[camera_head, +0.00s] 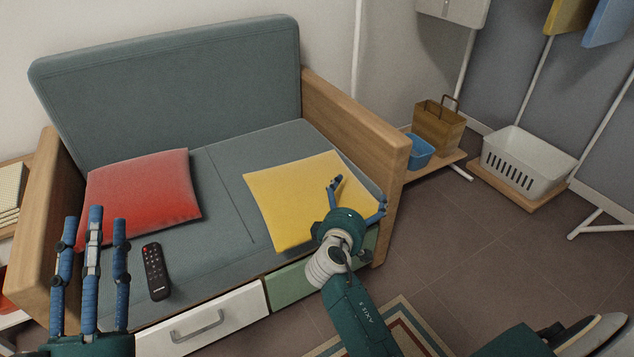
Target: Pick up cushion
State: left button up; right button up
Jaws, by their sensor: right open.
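A red cushion (140,192) lies on the left side of the grey-blue sofa seat. A yellow cushion (283,200) lies on the right side of the seat, by the wooden armrest. My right gripper (360,193) is open over the right part of the yellow cushion, its fingers spread, and hides part of it. I cannot tell whether the fingers touch it. My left gripper (93,221) is at the lower left, in front of the red cushion, with its blue fingers pointing up and apart. Nothing shows between them.
A black remote (155,270) lies on the seat's front edge. Wooden armrests (352,115) flank the sofa; a white drawer (205,322) is below. A white basket (525,165), brown bag (438,127) and blue bin (418,152) stand to the right. A striped rug (398,318) lies in front.

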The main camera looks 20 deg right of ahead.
jog(key=shift+w+d+f, duration=0.1)
jog(key=shift+w+d, duration=0.15)
jog(key=shift+w, duration=0.05)
pick_arm(q)
jog(key=shift+s+d+r+t, duration=0.1)
jog(key=shift+d+r+t, duration=0.3)
jog(key=shift+r, duration=0.3)
jog(key=shift+a, duration=0.1)
pick_arm(e)
jog(key=shift+a, duration=0.1)
jog(key=shift+c, duration=0.3)
jog(key=c, duration=1.2)
jog(key=shift+r, duration=0.2)
pick_arm(q)
jog(key=shift+f, duration=0.15)
pick_arm(e)
jog(key=shift+r, duration=0.1)
